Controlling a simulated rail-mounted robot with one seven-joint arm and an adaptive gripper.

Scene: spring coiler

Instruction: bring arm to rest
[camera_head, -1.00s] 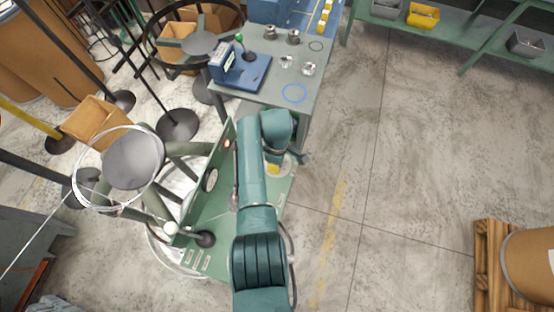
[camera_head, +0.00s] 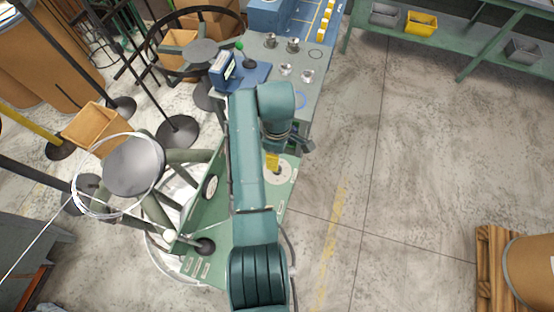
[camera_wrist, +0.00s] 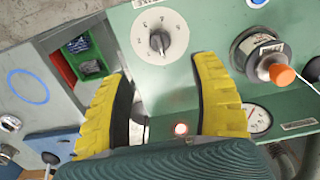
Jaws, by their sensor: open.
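My gripper (camera_wrist: 164,72) shows in the wrist view as two yellow ribbed fingers, spread apart with nothing held between them. They face a pale green machine panel (camera_wrist: 172,75). A round dial knob (camera_wrist: 159,41) is just beyond the fingertips, and a small lit button (camera_wrist: 181,129) shows between the fingers lower down. In the head view my arm reaches up the picture over the green machine (camera_head: 217,243). The yellow of my gripper (camera_head: 272,161) shows below the bent wrist, over the machine's right side. Its fingertips are mostly hidden there.
An orange-tipped spool (camera_wrist: 270,65) and a gauge (camera_wrist: 256,120) sit right of the fingers. A bench (camera_head: 325,76) with metal parts and a blue device stands beyond the arm. A wire reel (camera_head: 132,165) is at left. Open floor (camera_head: 420,150) lies to the right.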

